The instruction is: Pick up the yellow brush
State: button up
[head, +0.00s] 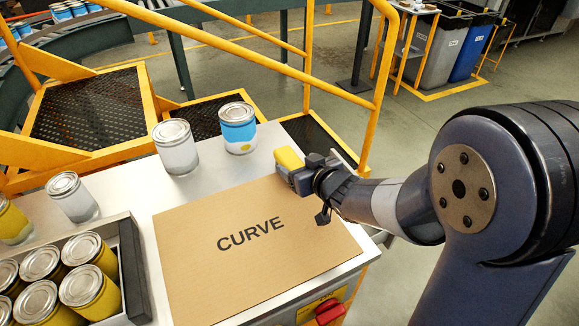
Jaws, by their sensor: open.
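A yellow block-shaped thing, which looks like the yellow brush (288,158), shows at the tip of my gripper (301,177), by the back edge of the cardboard sheet. My gripper reaches in from the right, low over the sheet's back right corner. Its jaws are open and right at the yellow brush. The gripper hides part of the brush, and I cannot tell whether the jaws touch it. No bristles can be made out.
A brown sheet marked CURVE (190,245) covers much of the metal table (135,200). A blue-and-white can (238,134) and plain cans (176,155) stand behind it. A crate (133,270) of yellow cans is at left. Yellow railings (330,85) rise behind the table.

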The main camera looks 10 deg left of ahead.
aim_at(294, 162)
jog(key=shift+x, duration=2.8)
jog(key=shift+s+f, duration=0.1)
jog(key=c, duration=1.1)
